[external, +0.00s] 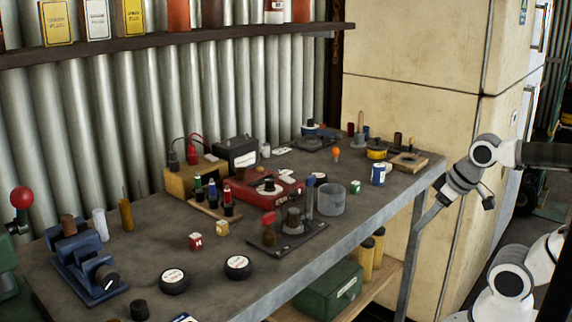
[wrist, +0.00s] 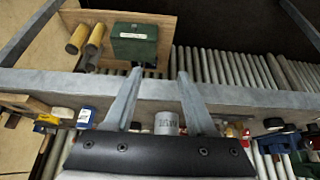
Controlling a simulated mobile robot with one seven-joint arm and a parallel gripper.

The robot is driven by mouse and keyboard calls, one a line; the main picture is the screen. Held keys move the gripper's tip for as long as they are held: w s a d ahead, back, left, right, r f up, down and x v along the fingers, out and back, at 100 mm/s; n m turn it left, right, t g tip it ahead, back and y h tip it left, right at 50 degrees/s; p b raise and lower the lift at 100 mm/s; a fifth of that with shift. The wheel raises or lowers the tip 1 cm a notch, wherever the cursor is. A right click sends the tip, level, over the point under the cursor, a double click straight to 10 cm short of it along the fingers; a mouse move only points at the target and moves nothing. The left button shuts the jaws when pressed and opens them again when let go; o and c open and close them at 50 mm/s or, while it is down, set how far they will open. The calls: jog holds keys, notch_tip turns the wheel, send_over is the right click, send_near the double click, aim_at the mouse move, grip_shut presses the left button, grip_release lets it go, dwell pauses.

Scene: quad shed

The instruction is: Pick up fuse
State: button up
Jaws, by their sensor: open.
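I cannot tell for sure which small part on the workbench (external: 240,283) is the fuse. Small upright cylinders that could be it include a white one (external: 100,223) and a yellow-brown one (external: 126,214) at the left, and thin ones at the far right end. My gripper (external: 428,214) is off the bench's right end, pointing down and left, apart from everything on it. In the wrist view my gripper (wrist: 160,72) is open and empty, its fingers crossing in front of the bench's front edge.
A grey tin (external: 331,198) and a blue-white can (external: 378,174) stand near the front edge. A red case (external: 285,192), a blue vise (external: 85,262) and black round tins crowd the bench. A green box (external: 328,291) and yellow cylinders (external: 367,260) sit below. A cream cabinet (external: 410,120) stands behind.

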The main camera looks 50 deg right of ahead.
jog(key=shift+o, duration=0.7)
